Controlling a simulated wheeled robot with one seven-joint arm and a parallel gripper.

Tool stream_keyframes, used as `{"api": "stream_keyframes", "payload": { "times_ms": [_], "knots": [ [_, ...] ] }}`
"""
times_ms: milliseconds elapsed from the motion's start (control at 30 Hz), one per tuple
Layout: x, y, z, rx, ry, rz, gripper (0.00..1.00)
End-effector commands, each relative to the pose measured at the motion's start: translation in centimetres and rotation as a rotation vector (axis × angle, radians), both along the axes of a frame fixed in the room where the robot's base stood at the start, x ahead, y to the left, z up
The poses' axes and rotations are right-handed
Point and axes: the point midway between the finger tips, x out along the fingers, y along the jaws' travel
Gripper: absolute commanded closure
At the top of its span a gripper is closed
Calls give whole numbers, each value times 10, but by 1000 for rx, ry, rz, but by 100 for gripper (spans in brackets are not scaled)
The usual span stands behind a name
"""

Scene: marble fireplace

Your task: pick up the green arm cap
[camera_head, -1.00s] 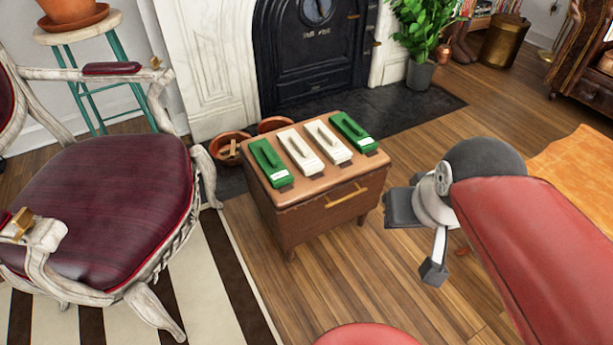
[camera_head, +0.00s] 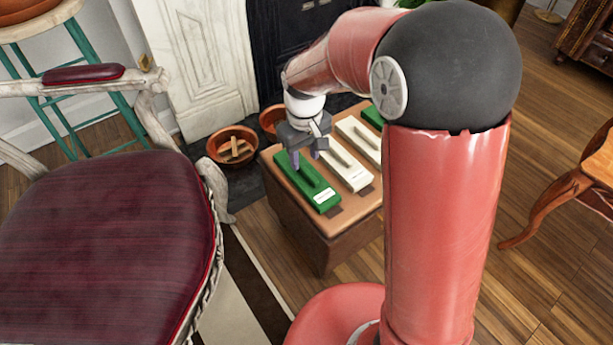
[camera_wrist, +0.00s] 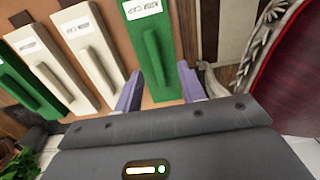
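A green block with a raised ridge handle and a white label (camera_head: 318,191) lies at the left end of a row on a small wooden cabinet (camera_head: 313,222). The same green block (camera_wrist: 150,28) is in the upper middle of the wrist view; its label print is too small to read surely. My gripper (camera_head: 305,157) is open just above the far end of this block. In the wrist view, its two purple fingers (camera_wrist: 158,80) are apart, one on each side of the ridge, with nothing held. A second green block (camera_wrist: 18,85) shows at the row's other end, largely hidden by my arm in the head view.
Two white blocks (camera_head: 345,165) lie between the green ones, close together. A terracotta bowl with wood pieces (camera_head: 232,147) stands behind the cabinet. A dark red armchair (camera_head: 105,225) is at left and a wooden chair (camera_head: 590,180) at right.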

Motion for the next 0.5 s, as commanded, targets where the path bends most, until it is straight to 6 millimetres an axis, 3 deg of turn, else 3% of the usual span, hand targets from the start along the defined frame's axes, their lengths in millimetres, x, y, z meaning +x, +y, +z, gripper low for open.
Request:
{"api": "stream_keyframes", "payload": {
  "times_ms": [300,500],
  "knots": [
    [7,-4,-45,-2,2,0,60],
    [8,-4,-57,0,0,-1,60]
  ]
}}
